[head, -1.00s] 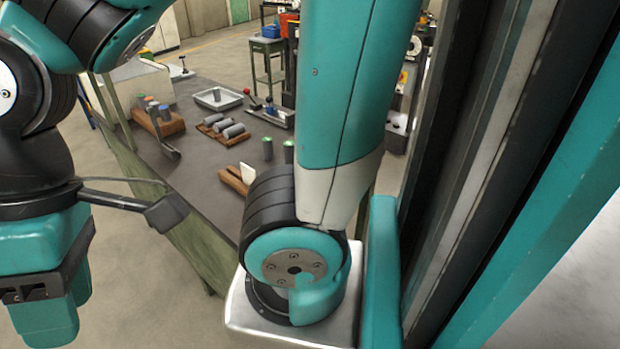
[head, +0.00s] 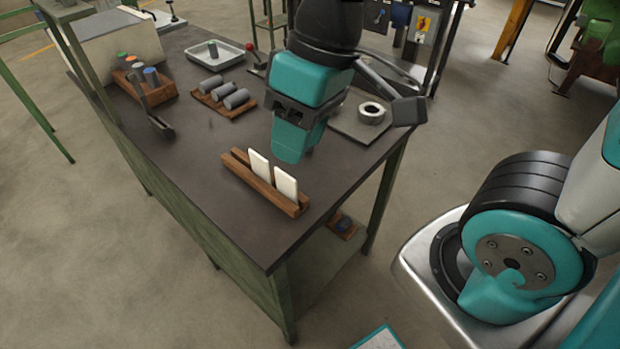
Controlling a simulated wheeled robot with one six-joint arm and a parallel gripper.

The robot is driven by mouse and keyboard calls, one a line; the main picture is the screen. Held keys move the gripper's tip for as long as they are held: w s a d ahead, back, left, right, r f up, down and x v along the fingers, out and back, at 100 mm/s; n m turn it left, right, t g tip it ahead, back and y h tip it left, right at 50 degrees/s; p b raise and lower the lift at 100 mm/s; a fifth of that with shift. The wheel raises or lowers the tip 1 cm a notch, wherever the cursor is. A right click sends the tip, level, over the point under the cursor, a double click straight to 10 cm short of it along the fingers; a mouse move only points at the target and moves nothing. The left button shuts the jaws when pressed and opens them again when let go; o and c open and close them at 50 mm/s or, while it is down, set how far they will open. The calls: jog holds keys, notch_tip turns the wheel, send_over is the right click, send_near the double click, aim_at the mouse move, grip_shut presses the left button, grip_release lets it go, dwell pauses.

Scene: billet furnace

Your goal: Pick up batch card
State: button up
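Two white cards stand upright in a slotted wooden holder (head: 238,166) near the front edge of the dark-topped bench. One card (head: 259,166) is near the holder's middle and the other card (head: 285,184) is closer to its right end. I cannot read any marks on them, so which is the batch card is unclear. My gripper (head: 290,150) points down over the bench, just behind and above the holder in the picture. It appears apart from both cards. Its fingertips are not clearly visible, so its opening cannot be judged.
A wooden rack (head: 143,86) of colour-topped cylinders stands at the back left. Several grey cylinders (head: 222,95) lie on a wooden tray. A white tray (head: 230,50) is behind. A grey ring (head: 371,113) sits right of my gripper. The bench (head: 200,160) left of the holder is clear.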

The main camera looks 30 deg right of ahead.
aim_at(285, 174)
jog(key=w+d+f+m+h+b, duration=0.1)
jog(key=w+d+f+h, duration=0.1)
jog(key=w+f, duration=0.35)
jog(key=w+d+f+m+h+b, duration=0.1)
jog(key=w+d+f+m, duration=0.15)
jog(key=w, duration=0.65)
jog(key=shift+n, duration=0.35)
jog(key=f, duration=0.7)
jog(key=f+p, duration=0.1)
jog(key=f, duration=0.3)
jog(key=shift+a, duration=0.3)
jog(key=shift+s+d+f+p, duration=0.1)
jog(key=shift+f+p, duration=0.55)
jog(key=shift+f, duration=2.45)
jog(key=shift+c, duration=0.4)
grip_shut()
